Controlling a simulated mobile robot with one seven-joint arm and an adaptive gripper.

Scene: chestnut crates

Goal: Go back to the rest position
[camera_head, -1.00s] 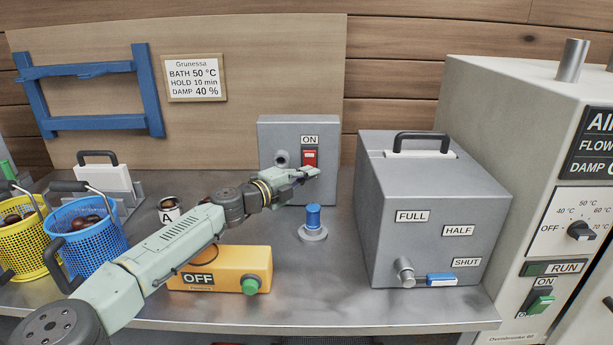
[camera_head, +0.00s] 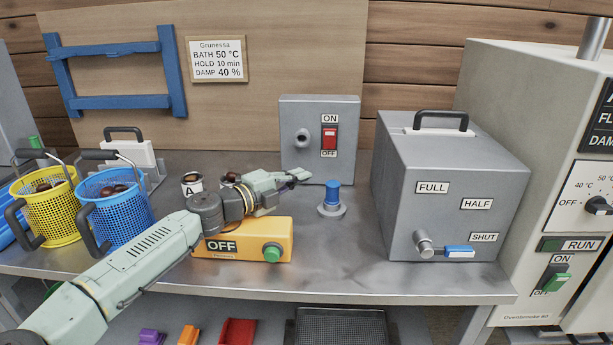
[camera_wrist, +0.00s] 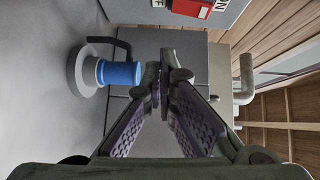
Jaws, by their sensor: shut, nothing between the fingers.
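My gripper (camera_head: 302,175) is shut and empty, held above the bench in front of the grey switch box (camera_head: 290,130). It is apart from the box's red ON/OFF switch (camera_head: 329,138). In the wrist view the fingers (camera_wrist: 162,88) meet at their tips, with the blue knob (camera_wrist: 120,73) on its round base to their left. In the head view the blue knob (camera_head: 333,191) stands just right of and below the fingertips. My forearm reaches in from the lower left, over the left end of the yellow OFF box (camera_head: 262,232).
A yellow basket (camera_head: 50,215) and a blue basket (camera_head: 121,217) with chestnuts stand at left, near my arm. A grey tank (camera_head: 455,185) with a blue-handled tap (camera_head: 459,252) stands at right, beside a white oven (camera_head: 525,120). The bench front between is clear.

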